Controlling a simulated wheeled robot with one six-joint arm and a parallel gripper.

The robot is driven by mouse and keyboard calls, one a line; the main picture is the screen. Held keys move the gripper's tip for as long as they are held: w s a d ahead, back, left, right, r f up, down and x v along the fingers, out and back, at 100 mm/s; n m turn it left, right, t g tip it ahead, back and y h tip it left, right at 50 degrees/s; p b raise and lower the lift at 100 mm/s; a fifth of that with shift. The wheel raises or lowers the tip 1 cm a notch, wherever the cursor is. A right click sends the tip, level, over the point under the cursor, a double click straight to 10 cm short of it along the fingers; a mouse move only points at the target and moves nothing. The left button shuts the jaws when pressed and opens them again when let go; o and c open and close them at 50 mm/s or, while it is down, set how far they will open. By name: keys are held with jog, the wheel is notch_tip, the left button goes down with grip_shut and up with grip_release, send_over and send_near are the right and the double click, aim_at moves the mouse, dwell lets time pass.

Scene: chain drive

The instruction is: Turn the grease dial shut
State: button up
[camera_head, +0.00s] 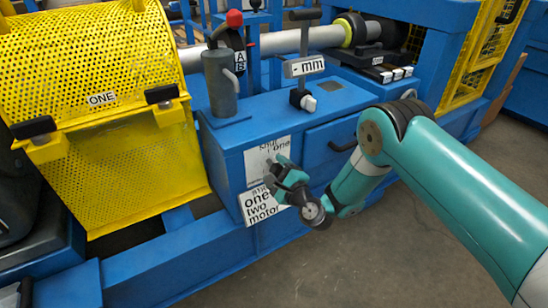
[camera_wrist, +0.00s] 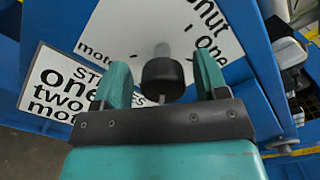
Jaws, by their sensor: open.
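The grease dial (camera_wrist: 162,76) is a black knob with a grey stem on a white plate. In the wrist view the knob lies between the two teal fingers of my gripper (camera_wrist: 162,82), with a gap on each side. I cannot tell how deep the knob sits between the fingertips.
A lower white label (camera_head: 262,204) reads "one two motor". A yellow mesh guard (camera_head: 105,155) marked ONE stands at left. A grey cylinder (camera_head: 220,85) and a "mm" lever sign (camera_head: 304,67) stand on the blue cabinet. A dark drawer handle (camera_head: 343,145) is near my arm.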

jog(key=shift+p+x, duration=0.55)
jog(key=shift+x, duration=0.25)
jog(key=shift+d, duration=0.1)
jog(key=shift+c, duration=0.5)
jog(key=c, duration=0.8)
jog(key=shift+c, duration=0.2)
